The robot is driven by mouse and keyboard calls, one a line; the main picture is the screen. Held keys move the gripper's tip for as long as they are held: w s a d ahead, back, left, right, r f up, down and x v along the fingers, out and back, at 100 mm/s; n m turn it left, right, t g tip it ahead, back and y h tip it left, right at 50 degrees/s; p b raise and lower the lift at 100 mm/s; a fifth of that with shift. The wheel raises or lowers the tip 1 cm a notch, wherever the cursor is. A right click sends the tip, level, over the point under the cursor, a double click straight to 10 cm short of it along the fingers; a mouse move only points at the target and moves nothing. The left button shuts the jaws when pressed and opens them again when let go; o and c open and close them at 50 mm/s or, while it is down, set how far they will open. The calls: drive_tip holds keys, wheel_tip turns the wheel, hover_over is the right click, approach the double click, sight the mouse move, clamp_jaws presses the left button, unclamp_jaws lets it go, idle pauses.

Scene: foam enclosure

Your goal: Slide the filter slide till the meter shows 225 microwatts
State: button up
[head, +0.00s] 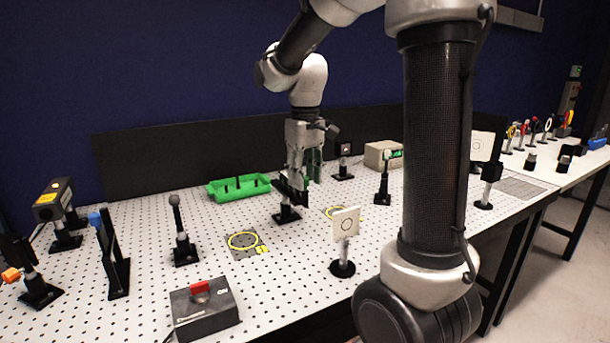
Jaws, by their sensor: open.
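My gripper (298,176) points down over the back middle of the board. Its fingers are around or just in front of the top of a dark holder on a black base (287,215). I take this holder to be the filter slide's mount. A dark bar, likely the filter slide (291,190), shows at the fingertips. I cannot tell whether the fingers touch it. A green plate (314,165) shows just right of the fingers. The meter (383,154) is a beige box at the back with a small green display, too small to read.
A green tray (216,194) lies left of the gripper. A white target card (346,223) stands in front, right. A black box with a red switch (203,306) sits at the front. Several posts stand at left.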

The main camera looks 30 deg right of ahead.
clamp_jaws()
drive_tip(key=shift+w, duration=0.65)
drive_tip(key=shift+c, duration=0.7)
unclamp_jaws()
drive_tip(key=shift+w+r, duration=0.15)
drive_tip(key=shift+r, duration=0.35)
drive_tip(key=shift+o, duration=0.7)
wheel_tip(320, 180, up, 11)
drive_tip(key=shift+s, duration=0.2)
